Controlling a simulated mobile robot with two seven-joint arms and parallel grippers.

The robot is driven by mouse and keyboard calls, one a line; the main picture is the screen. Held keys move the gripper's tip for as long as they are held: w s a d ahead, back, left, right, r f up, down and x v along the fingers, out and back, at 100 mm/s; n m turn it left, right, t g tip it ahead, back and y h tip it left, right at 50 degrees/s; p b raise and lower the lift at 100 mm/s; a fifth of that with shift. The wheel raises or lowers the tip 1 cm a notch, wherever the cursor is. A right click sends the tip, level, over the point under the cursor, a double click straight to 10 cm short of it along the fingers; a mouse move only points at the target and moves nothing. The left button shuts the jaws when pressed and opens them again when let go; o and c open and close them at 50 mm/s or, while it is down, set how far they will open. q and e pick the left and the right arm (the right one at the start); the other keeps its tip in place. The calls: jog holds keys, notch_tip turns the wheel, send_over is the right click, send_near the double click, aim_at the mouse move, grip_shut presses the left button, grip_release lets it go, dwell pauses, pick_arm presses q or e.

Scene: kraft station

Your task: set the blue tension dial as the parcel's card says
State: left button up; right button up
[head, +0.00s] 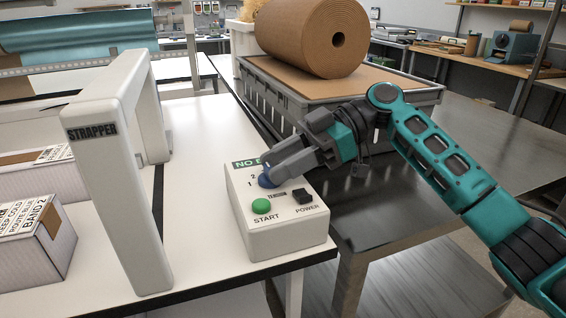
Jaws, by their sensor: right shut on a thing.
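The blue tension dial (264,182) is on top of the white control box (284,238). My right gripper (274,176) reaches in from the right and is shut on the dial, hiding much of it and part of the panel's lettering. The marks 1 and 2 show at the dial's left; its pointer cannot be made out. The parcel (50,260) is at the lower left, and its card (22,220) reads in part "COLD", "ROUTE BLUE" and "BAND 2". My left gripper is not in view.
A green START button (261,205) and a black POWER switch (302,196) are close to the dial. The white STRAPPER arch (115,180) stands left of the box. A brown paper roll (305,40) lies on a grey crate (400,98) behind.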

jog(key=shift+f, duration=0.1)
jog(key=o, duration=1)
jog(key=shift+o, duration=0.2)
jog(key=v, duration=1.3)
jog(key=shift+a, duration=0.1)
